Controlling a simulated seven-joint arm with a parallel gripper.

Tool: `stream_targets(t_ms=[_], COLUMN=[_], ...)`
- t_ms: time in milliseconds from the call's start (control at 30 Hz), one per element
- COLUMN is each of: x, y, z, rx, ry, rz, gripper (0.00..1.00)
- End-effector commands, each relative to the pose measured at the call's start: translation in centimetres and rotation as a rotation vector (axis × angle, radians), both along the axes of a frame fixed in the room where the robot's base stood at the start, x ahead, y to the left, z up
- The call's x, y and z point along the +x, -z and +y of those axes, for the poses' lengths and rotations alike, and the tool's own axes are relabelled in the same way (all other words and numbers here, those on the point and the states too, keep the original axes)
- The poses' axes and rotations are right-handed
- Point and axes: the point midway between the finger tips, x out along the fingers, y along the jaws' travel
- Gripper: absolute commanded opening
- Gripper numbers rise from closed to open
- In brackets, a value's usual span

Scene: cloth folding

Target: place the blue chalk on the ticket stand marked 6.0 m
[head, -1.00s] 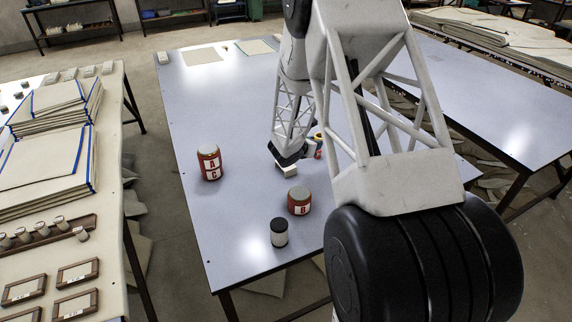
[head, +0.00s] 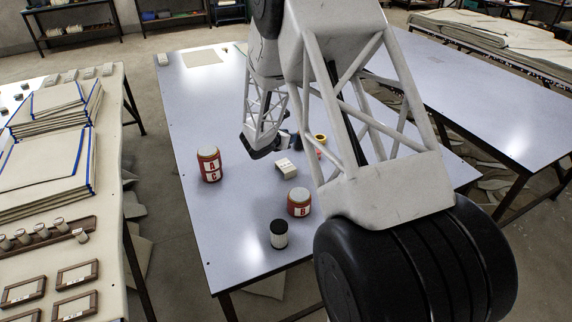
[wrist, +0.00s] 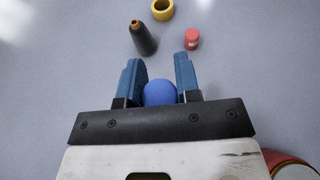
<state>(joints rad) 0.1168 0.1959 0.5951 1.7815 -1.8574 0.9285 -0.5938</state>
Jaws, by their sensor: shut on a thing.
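The blue chalk (wrist: 160,93) shows as a rounded blue shape between the two blue fingers of my gripper (wrist: 160,80) in the wrist view. The gripper is shut on it. In the head view my gripper (head: 262,152) is over the middle of the grey-blue table, left of a small white box; its fingers and the chalk cannot be made out there. Wooden frames with pale cards (head: 78,272) lie on the left table; their print is too small to read. I cannot tell which thing is the stand marked 6.0 m.
Red cans marked A C (head: 209,164) and B (head: 299,202), a black-and-white jar (head: 279,233) and the white box (head: 287,174) stand on the grey-blue table (head: 225,115). A dark bottle (wrist: 143,38), yellow ring (wrist: 162,10) and red cylinder (wrist: 192,39) stand beyond my fingers.

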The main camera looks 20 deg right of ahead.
Motion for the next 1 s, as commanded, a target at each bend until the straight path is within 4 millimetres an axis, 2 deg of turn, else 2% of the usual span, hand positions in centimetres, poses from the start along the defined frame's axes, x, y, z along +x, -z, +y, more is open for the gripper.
stream_targets(t_ms=[167,500,1000], x=[0.0,0.0,0.0], y=[1.5,5.7,6.5], z=[0.0,0.0,0.0], rx=[0.000,-0.001,0.000], ry=[0.000,0.000,0.000], rz=[0.002,0.002,0.001], gripper=[0.07,0.07,0.07])
